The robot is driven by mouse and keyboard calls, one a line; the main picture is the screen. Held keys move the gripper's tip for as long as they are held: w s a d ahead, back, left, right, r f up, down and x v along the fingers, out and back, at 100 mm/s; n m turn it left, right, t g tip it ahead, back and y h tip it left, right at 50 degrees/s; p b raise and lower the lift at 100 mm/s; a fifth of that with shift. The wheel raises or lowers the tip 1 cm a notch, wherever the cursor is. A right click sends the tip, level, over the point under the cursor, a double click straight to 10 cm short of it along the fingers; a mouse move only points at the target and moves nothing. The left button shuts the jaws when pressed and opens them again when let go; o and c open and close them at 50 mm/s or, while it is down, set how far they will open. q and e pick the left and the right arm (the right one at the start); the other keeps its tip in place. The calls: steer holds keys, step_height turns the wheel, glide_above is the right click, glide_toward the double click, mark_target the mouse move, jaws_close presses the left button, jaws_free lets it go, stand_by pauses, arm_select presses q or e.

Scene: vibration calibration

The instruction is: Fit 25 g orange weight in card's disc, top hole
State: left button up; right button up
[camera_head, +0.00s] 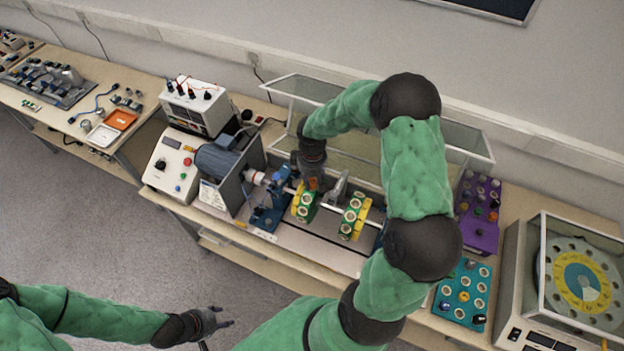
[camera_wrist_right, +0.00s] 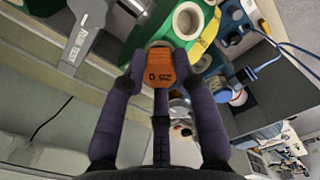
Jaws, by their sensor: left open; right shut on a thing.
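The orange weight (camera_wrist_right: 160,70) is between the fingers of my right gripper (camera_wrist_right: 160,85), marked with small dark print. It sits right at a pale-rimmed hole on the edge of a green disc (camera_wrist_right: 205,42); how far it is in the hole, I cannot tell. In the head view my right gripper (camera_head: 312,178) is over the left green-and-yellow disc (camera_head: 303,205), covering its top. A second disc (camera_head: 353,217) is on the same shaft to the right. A printed card (camera_head: 212,195) is by the motor; its text is unreadable. My left gripper (camera_head: 212,322) is open and empty, away from the bench.
A purple rack (camera_head: 480,212) and a teal rack (camera_head: 462,292) with round pieces stand to the right. A glass-covered dial machine (camera_head: 580,275) is at far right. A clear guard (camera_head: 470,148) stands behind the shaft. A blue motor (camera_head: 215,160) is at left.

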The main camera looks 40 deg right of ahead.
steer(key=shift+f, duration=0.25)
steer(key=o, duration=1)
step_height(320, 180, up, 12)
stand_by(0.6)
